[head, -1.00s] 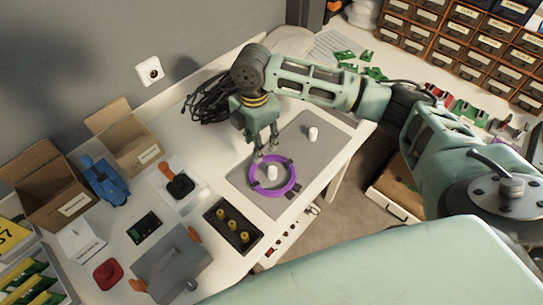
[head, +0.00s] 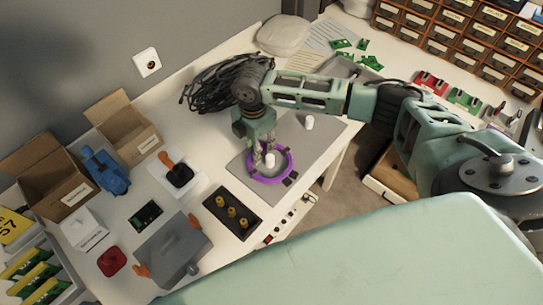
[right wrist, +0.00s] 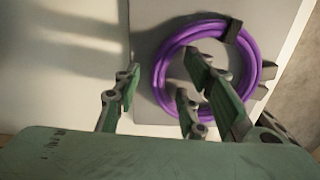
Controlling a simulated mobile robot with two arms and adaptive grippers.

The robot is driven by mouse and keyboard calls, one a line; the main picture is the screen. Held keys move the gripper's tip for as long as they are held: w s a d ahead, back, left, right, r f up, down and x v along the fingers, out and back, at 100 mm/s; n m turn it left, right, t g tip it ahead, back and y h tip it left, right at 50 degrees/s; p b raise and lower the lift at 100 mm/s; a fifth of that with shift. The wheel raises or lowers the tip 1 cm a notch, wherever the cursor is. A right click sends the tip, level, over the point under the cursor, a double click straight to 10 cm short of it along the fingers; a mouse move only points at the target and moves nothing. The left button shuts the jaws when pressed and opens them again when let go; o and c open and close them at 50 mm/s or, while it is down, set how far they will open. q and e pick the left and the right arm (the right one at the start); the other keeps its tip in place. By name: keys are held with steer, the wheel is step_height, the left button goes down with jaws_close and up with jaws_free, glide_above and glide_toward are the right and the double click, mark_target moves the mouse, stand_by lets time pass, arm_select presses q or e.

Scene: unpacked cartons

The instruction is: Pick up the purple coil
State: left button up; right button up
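Dark ties hold the coil. My right gripper (head: 263,158) is over its far left part in the head view. In the right wrist view the right gripper (right wrist: 160,92) is open. One finger is outside the coil (right wrist: 259,70) on the left. The two others overlap its ring and middle. I see no grip on the coil. My left gripper is not in view.
A second white post (head: 310,122) stands farther back on the mat. A black tray (head: 218,203) with yellow knobs is close by on the left. Black cables (head: 212,85) lie behind the arm. The table's front edge is close to the coil.

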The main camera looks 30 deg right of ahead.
steer(key=c, duration=0.6)
jaws_close()
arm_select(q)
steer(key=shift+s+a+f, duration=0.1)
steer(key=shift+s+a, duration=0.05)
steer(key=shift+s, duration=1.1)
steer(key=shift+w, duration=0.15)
arm_select(e)
steer(key=shift+r, duration=0.55)
step_height(320, 180, up, 3)
steer(key=shift+w+f+b, duration=0.1)
steer(key=shift+f+b, duration=0.05)
steer(key=shift+b, duration=0.2)
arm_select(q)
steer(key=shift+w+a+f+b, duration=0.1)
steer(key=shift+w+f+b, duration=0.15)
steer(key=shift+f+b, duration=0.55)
arm_select(e)
steer(key=s+d+r, duration=0.5)
steer(key=d+r, duration=0.2)
steer(key=d, duration=0.3)
steer(key=shift+s+d+r, duration=0.15)
steer(key=shift+s, duration=0.25)
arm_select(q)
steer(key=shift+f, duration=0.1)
